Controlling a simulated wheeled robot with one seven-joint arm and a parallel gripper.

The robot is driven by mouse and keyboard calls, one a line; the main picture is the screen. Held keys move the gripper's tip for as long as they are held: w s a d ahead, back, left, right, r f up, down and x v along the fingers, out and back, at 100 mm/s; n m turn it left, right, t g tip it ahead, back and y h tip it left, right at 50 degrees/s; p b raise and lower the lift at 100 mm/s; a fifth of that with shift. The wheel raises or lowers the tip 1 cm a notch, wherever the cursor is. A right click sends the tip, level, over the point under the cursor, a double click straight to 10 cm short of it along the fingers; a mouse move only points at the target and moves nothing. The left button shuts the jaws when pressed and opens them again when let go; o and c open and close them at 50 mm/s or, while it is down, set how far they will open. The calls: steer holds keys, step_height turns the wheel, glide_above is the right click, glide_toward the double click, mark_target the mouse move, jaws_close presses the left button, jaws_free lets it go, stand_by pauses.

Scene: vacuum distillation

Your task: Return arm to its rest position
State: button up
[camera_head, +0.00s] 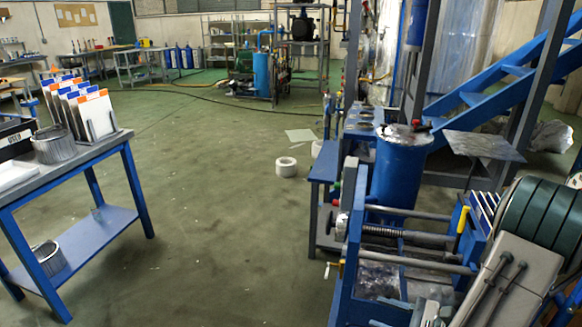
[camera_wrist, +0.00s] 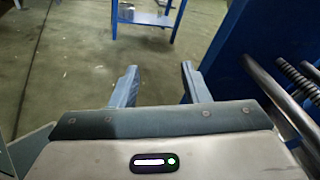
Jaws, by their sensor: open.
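My gripper (camera_wrist: 160,84) shows in the wrist view with its two blue-grey fingers apart and nothing between them. Beyond the fingertips is the green floor, with a blue table's leg and lower shelf farther off. Steel rods and a blue frame are close on the gripper's right side.
A blue table (camera_head: 136,190) with folders (camera_head: 97,113) stands left. White rolls lie mid-floor; the floor between is clear.

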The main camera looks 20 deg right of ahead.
steer(key=s+a+r+n+g+h+p, duration=0.25)
steer(key=a+r+n+g+p, duration=0.35)
steer(key=a+r+n+g, duration=0.7)
steer(key=a+r+n+t+h+p, duration=0.2)
steer(key=r+n+h+p, duration=0.1)
steer(key=r+n+h, duration=0.1)
steer(key=s+a+r+n+t+h+p, duration=0.1)
steer(key=a+r+n+t+h+p, duration=0.1)
steer(key=r+n, duration=0.4)
step_height(320, 180, up, 3)
steer(key=shift+s+a+r+n+h+p, duration=0.15)
steer(key=shift+a+n+h+p, duration=0.35)
steer(key=shift+h, duration=0.65)
steer(key=shift+c, duration=0.6)
